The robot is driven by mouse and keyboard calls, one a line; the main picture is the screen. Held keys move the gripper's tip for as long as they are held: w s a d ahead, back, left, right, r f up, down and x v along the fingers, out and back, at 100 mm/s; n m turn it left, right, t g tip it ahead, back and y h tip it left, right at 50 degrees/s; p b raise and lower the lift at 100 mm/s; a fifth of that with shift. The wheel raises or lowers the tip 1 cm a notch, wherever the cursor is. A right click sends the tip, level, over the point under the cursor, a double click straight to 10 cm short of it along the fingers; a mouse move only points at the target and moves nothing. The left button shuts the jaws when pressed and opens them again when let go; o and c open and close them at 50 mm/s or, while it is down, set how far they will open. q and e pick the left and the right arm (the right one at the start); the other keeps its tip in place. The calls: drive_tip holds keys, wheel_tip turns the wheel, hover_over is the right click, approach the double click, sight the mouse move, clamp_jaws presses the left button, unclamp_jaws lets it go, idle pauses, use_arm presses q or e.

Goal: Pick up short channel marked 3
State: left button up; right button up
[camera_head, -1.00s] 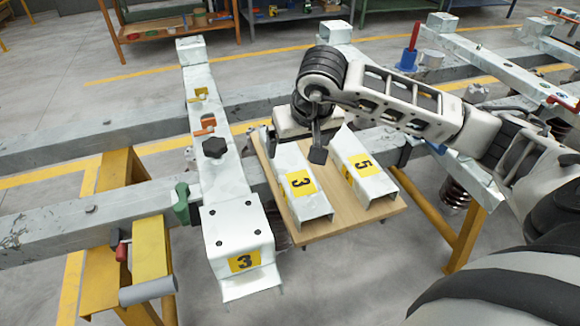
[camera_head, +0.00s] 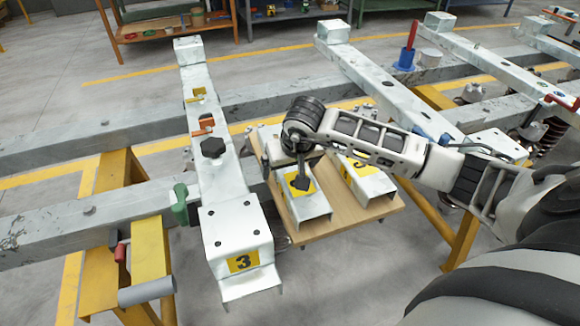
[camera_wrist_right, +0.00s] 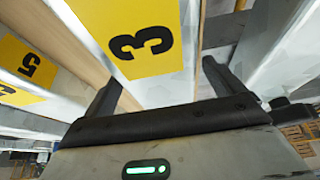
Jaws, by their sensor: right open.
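The short white channel marked 3 (camera_head: 308,209) lies on a wooden board (camera_head: 350,222), with its yellow label partly covered by my right gripper. My right gripper (camera_head: 284,174) is open over the channel, pointing down. In the right wrist view the channel's yellow label with a black 3 (camera_wrist_right: 140,42) lies between the two open fingers (camera_wrist_right: 162,88), one towards each side of it. I cannot tell whether the fingers touch it. A second channel, marked 5 (camera_head: 374,187), lies to the right on the board, partly behind my arm. My left gripper is not in view.
A long crossbeam (camera_head: 222,165) with a white end box, also labelled 3 (camera_head: 241,262), runs just left of the board. Yellow trestles (camera_head: 152,250) carry grey rails. Another crossbeam (camera_head: 385,85) lies behind my right arm. The floor in front of the board is clear.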

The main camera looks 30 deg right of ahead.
drive_tip(key=c, duration=1.7)
drive_tip(key=shift+w+r, duration=0.15)
drive_tip(key=shift+r, duration=0.05)
clamp_jaws()
